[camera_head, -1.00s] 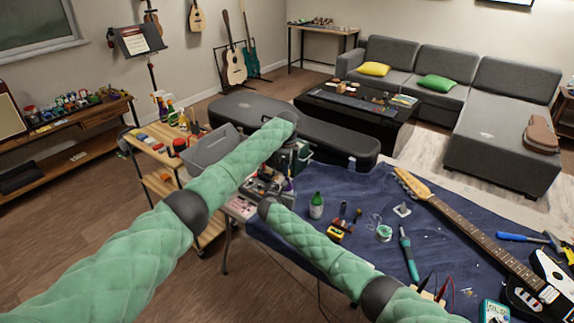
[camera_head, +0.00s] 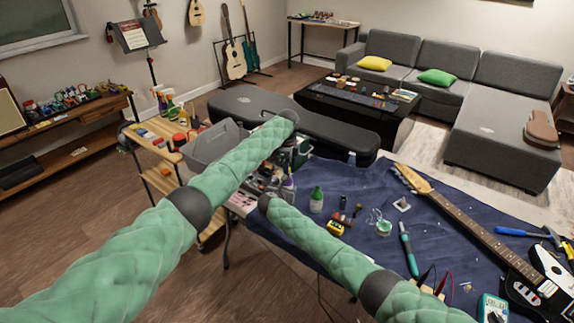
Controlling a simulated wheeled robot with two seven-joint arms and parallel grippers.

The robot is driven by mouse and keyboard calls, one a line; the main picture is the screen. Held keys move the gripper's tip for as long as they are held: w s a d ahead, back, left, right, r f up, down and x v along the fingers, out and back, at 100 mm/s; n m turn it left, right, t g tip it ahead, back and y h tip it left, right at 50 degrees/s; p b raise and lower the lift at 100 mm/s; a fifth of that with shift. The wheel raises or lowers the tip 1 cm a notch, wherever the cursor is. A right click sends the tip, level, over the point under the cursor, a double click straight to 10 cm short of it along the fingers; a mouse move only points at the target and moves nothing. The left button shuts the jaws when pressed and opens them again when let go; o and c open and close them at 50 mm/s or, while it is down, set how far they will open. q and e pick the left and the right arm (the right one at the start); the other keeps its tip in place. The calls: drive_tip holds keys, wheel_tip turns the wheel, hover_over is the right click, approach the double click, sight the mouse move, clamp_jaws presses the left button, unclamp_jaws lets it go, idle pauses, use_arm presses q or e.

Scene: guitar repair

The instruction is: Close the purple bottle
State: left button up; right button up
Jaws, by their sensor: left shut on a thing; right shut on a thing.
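A small purple bottle (camera_head: 289,182) shows at the left end of the blue-covered table, partly hidden among the tools and my arms. My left gripper (camera_head: 301,154) is a dark shape beyond the end of my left arm, above and close to the bottle. It is shut, but what it holds is too small to make out. My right gripper (camera_head: 272,187) is mostly hidden behind its own wrist, low beside the bottle. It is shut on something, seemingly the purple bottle. I cannot see whether the bottle's cap is on.
A green bottle (camera_head: 316,200) stands on the blue cloth (camera_head: 320,174), near a yellow item (camera_head: 336,228) and a green spool (camera_head: 384,228). An electric guitar (camera_head: 470,230) lies on the right. A wooden cart (camera_head: 150,150) stands left.

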use_arm(q)
drive_tip(key=shift+f, duration=0.55)
idle(0.6)
drive_tip(key=m, duration=0.8)
drive_tip(key=shift+m, duration=0.3)
drive_tip(key=m, duration=0.5)
drive_tip(key=shift+m, duration=0.3)
drive_tip(key=m, duration=0.5)
drive_tip(key=shift+w, duration=0.1)
drive_tip(key=o, duration=0.9)
drive_tip(key=shift+o, duration=0.2)
